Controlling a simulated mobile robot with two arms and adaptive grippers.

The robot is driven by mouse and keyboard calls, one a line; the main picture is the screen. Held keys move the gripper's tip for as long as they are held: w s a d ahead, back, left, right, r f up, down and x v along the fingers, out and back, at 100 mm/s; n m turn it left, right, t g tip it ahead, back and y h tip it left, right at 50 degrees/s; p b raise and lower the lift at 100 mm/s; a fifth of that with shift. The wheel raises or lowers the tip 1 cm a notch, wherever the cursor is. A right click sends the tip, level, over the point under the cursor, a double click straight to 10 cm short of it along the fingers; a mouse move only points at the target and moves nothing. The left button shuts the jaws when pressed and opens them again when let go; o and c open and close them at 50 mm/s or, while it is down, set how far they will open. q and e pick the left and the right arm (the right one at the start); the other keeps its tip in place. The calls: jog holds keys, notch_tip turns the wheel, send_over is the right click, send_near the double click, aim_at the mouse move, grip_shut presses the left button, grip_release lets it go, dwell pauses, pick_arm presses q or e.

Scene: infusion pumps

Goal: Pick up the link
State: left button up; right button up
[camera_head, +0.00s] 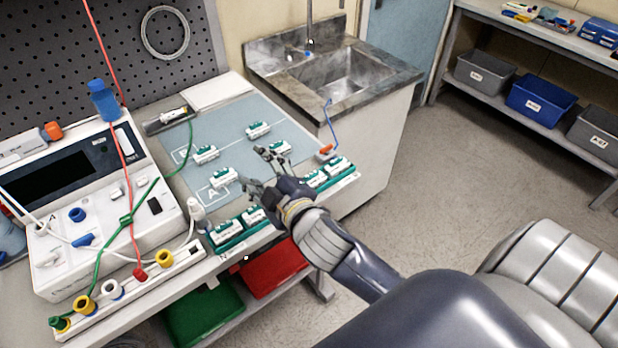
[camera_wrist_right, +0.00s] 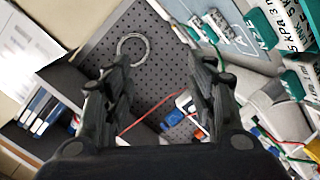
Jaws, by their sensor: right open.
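Several small green-and-white blocks sit on the bench; I cannot tell which thing is the link. On the blue-grey mat (camera_head: 232,118) are a back block (camera_head: 258,130), a left block (camera_head: 205,154) and a front block (camera_head: 223,177) by a white "A" outline. More blocks stand in green holders at the front edge, at left (camera_head: 227,232) and right (camera_head: 340,166). My right gripper (camera_head: 264,168) is open and empty over the mat, right of the front block. Its fingers show apart in the right wrist view (camera_wrist_right: 162,64), with nothing between them. My left gripper is out of view.
A white pump unit (camera_head: 75,190) with red and green cords stands at left. A blue cord with an orange end (camera_head: 327,149) is at the bench's right edge. A sink (camera_head: 345,75) stands behind right. Green (camera_head: 205,315) and red (camera_head: 270,270) bins are below.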

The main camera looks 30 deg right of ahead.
jog(key=w+a+r+n+t+y, duration=0.35)
jog(key=a+r+n+y, duration=0.75)
jog(key=r+n, duration=0.4)
jog(key=s+a+r+n+g+y, duration=0.25)
jog(key=a+n+g+y, duration=0.4)
jog(key=n, duration=0.45)
jog(key=n+g+h, duration=1.3)
jog(key=n+h, duration=0.5)
jog(key=n, duration=0.1)
send_over(313, 179)
notch_tip(313, 179, down, 16)
jog(key=shift+y, duration=0.25)
jog(key=f, duration=0.2)
jog(key=f+p, duration=0.1)
jog(key=f, duration=0.2)
jog(key=shift+w+a, duration=0.15)
jog(key=shift+a, duration=0.05)
jog(key=f+p, duration=0.2)
jog(key=f, duration=0.1)
jog(key=f+p, duration=0.1)
jog(key=shift+d+f, duration=0.25)
jog(key=shift+f, duration=0.3)
jog(key=c, duration=1.1)
